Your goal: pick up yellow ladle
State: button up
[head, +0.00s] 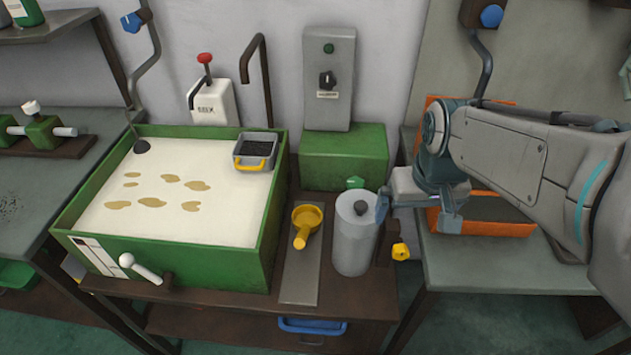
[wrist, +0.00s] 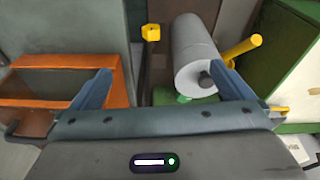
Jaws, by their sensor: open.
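The yellow ladle (head: 307,220) rests on a narrow grey plate (head: 301,270) on the brown bench, its handle toward the front. In the wrist view the ladle (wrist: 243,48) shows at the upper right, partly hidden behind a grey cylinder. My gripper (head: 414,212) is to the right of the ladle, with the grey cylinder (head: 354,235) between them. In the wrist view my gripper (wrist: 162,82) has its two blue fingers spread wide, with no object held. The ladle is outside the fingers, beyond the right one.
A green tray (head: 270,225) of pale liquid stands left of the ladle. A small grey pan (head: 256,138) with a yellow handle sits on its corner. A green box (head: 345,155) is behind. An orange box (head: 490,208) is right, under my arm. A yellow knob (head: 400,251) is at the bench's right.

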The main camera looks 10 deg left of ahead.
jog(key=w+a+f+n, duration=0.1)
jog(key=w+a, duration=0.1)
jog(key=w, duration=0.1)
jog(key=w+a+f, duration=0.1)
jog(key=w+a, duration=0.1)
jog(key=w, duration=0.1)
jog(key=w+a+n+b, duration=0.1)
jog(key=w+a, duration=0.1)
jog(key=shift+w+a+f+n+g, duration=0.1)
jog(key=shift+w+f+n+g, duration=0.2)
jog(key=shift+w+f+g, duration=0.1)
jog(key=w+a+f+n+g+b, duration=0.1)
jog(key=w+a+f+n, duration=0.15)
jog(key=w+a, duration=0.2)
jog(key=w+a+f+n+b, duration=0.1)
jog(key=w+a+f, duration=0.25)
jog(key=a, duration=0.25)
jog(key=n, duration=0.2)
send_over(308, 217)
notch_tip(308, 217, down, 5)
jog(key=shift+m, duration=0.25)
jog(key=f, duration=0.8)
jog(key=shift+w+a+f, duration=0.15)
jog(key=shift+w, duration=0.05)
jog(key=shift+s+d+f, duration=0.1)
jog(key=shift+s+f, duration=0.05)
jog(key=shift+f, duration=1.3)
jog(key=shift+s+d+f, duration=0.1)
jog(key=shift+f, duration=1.3)
jog(key=c, duration=1)
